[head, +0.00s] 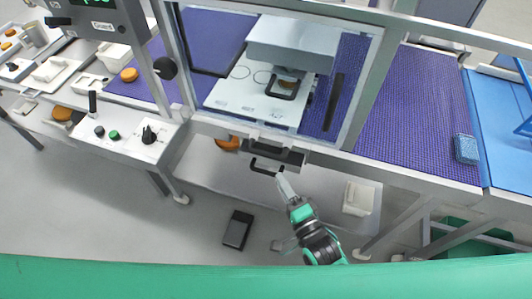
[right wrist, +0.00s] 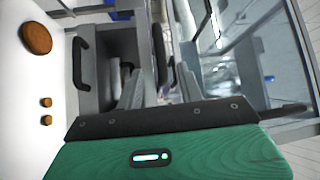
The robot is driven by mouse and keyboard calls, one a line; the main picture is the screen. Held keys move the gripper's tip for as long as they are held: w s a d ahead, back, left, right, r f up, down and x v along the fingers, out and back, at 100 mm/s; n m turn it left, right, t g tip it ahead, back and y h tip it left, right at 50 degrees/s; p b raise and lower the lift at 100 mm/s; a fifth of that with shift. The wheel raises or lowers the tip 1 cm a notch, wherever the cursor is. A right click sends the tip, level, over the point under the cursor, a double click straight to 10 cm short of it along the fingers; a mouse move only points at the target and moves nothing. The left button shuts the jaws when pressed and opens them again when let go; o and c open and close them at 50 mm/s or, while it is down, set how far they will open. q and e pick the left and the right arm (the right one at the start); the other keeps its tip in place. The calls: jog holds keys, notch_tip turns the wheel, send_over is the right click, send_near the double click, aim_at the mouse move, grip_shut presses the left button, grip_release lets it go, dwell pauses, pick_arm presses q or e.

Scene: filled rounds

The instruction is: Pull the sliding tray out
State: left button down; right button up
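In the head view a dark grey sliding tray (head: 291,156) sits under the guarded machine's front edge. Its black bar handle (head: 262,168) faces me. The tray looks pushed in. My right gripper (head: 282,178) has its fingertips close to the handle's right end; I cannot tell if they touch it. In the right wrist view the two pale fingers of my right gripper (right wrist: 160,88) stand apart, with a dark upright bar (right wrist: 159,50) between or just beyond them. My left gripper is not in view.
A control panel (head: 125,138) with knobs stands to the left. A purple conveyor (head: 415,120) runs to the right with a blue block (head: 466,149). A white bin (head: 358,198) and a black box (head: 237,229) are below.

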aim_at(265, 152)
jog(key=shift+p+x, duration=1.2)
jog(key=shift+x, duration=4)
jog(key=shift+c, duration=0.5)
grip_shut()
